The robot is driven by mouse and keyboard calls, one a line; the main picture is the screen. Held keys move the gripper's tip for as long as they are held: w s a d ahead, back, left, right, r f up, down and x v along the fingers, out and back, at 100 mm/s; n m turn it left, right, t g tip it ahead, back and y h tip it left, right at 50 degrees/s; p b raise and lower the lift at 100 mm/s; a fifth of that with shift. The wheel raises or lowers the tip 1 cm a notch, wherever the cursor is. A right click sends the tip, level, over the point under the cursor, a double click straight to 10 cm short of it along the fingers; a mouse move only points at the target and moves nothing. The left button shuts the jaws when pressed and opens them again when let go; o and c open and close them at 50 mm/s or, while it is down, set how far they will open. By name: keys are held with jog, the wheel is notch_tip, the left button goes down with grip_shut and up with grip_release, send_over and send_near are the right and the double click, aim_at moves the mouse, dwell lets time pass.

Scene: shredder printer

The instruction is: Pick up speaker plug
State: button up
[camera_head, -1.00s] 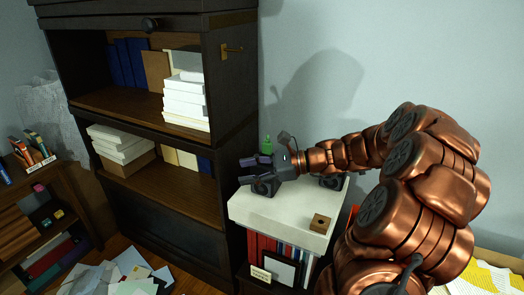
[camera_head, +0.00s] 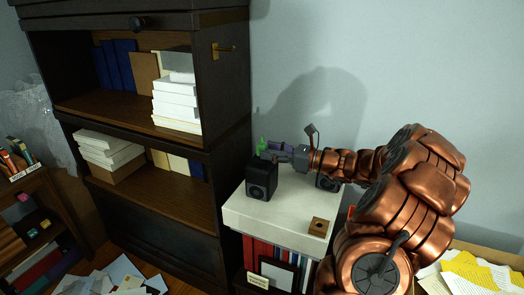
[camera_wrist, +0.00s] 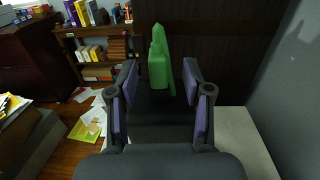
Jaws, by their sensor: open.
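A bright green upright piece, apparently the speaker plug (camera_wrist: 158,70), shows in the wrist view between the two fingers of my gripper (camera_wrist: 160,82). The fingers stand apart on either side of it, with gaps, and do not close on it. In the head view the green piece (camera_head: 261,147) shows just behind the left black speaker (camera_head: 261,180), and my gripper (camera_head: 275,152) reaches in from the right, just above and behind that speaker. The plug's lower part is hidden.
The left speaker stands on a white-topped cabinet (camera_head: 290,212); a second speaker (camera_head: 327,183) is partly hidden under my arm. A small wooden box (camera_head: 319,227) sits near the front edge. A dark bookcase (camera_head: 235,100) stands close on the left, the wall behind.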

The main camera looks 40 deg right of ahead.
aim_at(267, 149)
jog(key=shift+x, duration=1.55)
jog(key=shift+a+r, duration=0.1)
jog(key=c, duration=0.9)
